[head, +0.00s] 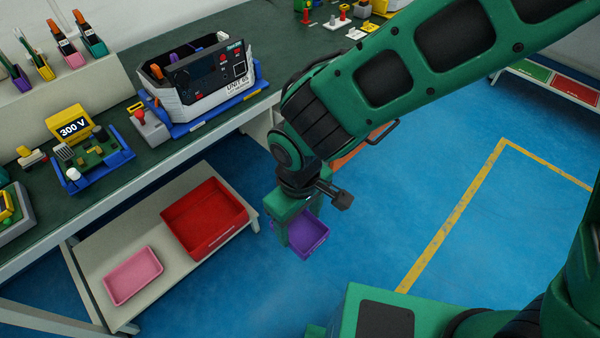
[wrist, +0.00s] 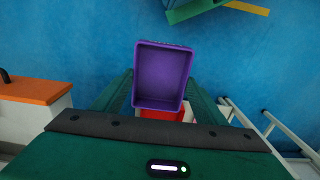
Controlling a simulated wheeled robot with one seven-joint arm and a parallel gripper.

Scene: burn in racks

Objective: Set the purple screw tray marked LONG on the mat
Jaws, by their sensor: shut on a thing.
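A purple tray (head: 309,238) hangs from my gripper (head: 291,222) over the blue floor, to the right of the low shelf. It also shows in the wrist view (wrist: 162,75), open side toward the camera, and looks empty. My gripper (wrist: 161,98) is shut on the tray near one end. No LONG marking can be read on it. Green and red panels (head: 525,68) lie on a low bench at the upper right; I cannot tell whether one is the mat.
A low shelf under the workbench holds a red bin (head: 205,217) and a pink tray (head: 132,275). The dark green workbench (head: 112,92) carries a white unit (head: 205,90), a 300 V tester (head: 73,127) and tools. Blue floor with yellow lines (head: 455,215) is open at the right.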

